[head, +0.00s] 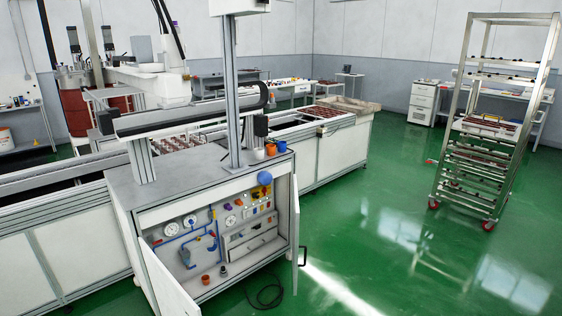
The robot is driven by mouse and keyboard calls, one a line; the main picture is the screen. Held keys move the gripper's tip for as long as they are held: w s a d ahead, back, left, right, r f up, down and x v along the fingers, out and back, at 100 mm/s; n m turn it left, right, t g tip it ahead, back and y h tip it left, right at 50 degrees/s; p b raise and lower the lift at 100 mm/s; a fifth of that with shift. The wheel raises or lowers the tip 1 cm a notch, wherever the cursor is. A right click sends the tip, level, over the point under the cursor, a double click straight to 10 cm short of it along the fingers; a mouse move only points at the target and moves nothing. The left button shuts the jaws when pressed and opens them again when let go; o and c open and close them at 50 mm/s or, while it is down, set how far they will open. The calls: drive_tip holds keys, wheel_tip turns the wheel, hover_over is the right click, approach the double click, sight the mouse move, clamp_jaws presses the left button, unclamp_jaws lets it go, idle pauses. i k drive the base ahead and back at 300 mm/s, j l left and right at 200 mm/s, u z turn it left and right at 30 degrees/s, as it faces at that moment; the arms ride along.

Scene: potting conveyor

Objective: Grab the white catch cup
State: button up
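I cannot make out a white catch cup for certain in the head view. Small cups stand on the right end of the cabinet top: an orange cup (270,149) and a blue cup (282,146). A small pale shape (258,155) sits just left of them, too small to identify. Inside the open cabinet, a small orange-brown cup (205,280) and a dark cup (222,271) stand on the floor panel. My gripper is not in view.
The cabinet (180,180) has its doors open over gauges and blue piping. Conveyor benches (345,150) run behind and left of it. A wheeled metal rack (490,120) stands at right. A black cable (267,293) lies on the floor. Green floor (390,240) is clear between cabinet and rack.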

sight(259, 152)
drive_tip(key=i, duration=1.95)
drive_tip(key=i+z, duration=0.1)
drive_tip(key=i, duration=0.4)
drive_tip(key=i+j+z, duration=0.15)
drive_tip(key=i, duration=0.35)
